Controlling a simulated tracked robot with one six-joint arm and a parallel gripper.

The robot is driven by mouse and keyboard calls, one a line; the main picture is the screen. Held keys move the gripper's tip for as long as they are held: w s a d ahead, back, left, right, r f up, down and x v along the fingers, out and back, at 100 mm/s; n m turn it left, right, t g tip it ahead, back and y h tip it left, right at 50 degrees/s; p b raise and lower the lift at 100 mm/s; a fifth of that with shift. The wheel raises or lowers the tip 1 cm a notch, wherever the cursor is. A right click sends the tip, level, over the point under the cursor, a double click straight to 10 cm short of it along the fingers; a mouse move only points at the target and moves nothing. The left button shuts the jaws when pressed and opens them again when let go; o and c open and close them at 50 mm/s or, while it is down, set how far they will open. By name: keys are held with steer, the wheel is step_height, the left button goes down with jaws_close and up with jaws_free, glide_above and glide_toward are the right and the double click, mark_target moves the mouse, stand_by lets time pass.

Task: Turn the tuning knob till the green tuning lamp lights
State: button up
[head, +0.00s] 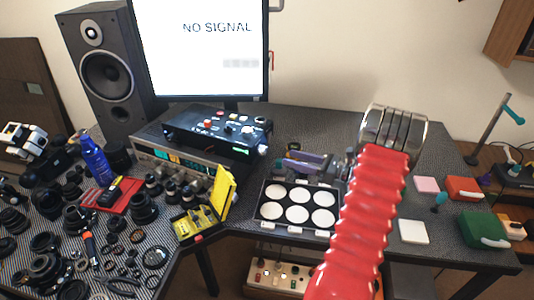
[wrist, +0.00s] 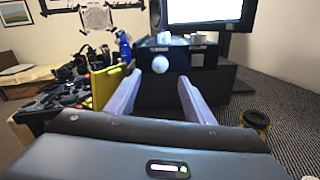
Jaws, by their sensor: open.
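A pale round knob (wrist: 160,64) stands out from the near face of a dark box in the wrist view. In the head view, a pale knob (head: 262,149) shows at the right end of the black control box (head: 215,130). My gripper (wrist: 159,80) is open, with its two pale purple fingers on either side of the line to the knob. The fingertips appear short of the knob, with nothing between them. In the head view my gripper (head: 292,161) is right of the knob, partly hidden by my arm.
A silver receiver (head: 150,147) with a teal display sits under the control box. The open yellow case (head: 222,190) and a tray of white discs (head: 265,213) stand close by. A monitor (head: 200,50) is behind. Lenses crowd the left; the back right is clear.

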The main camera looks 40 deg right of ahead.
mark_target(266, 151)
steer(key=x, duration=1)
steer(key=shift+f, duration=0.1)
steer(key=shift+c, duration=0.3)
steer(key=c, duration=1)
steer(key=shift+n, duration=0.3)
steer(key=shift+a+n, duration=0.1)
steer(key=shift+n, duration=1.1)
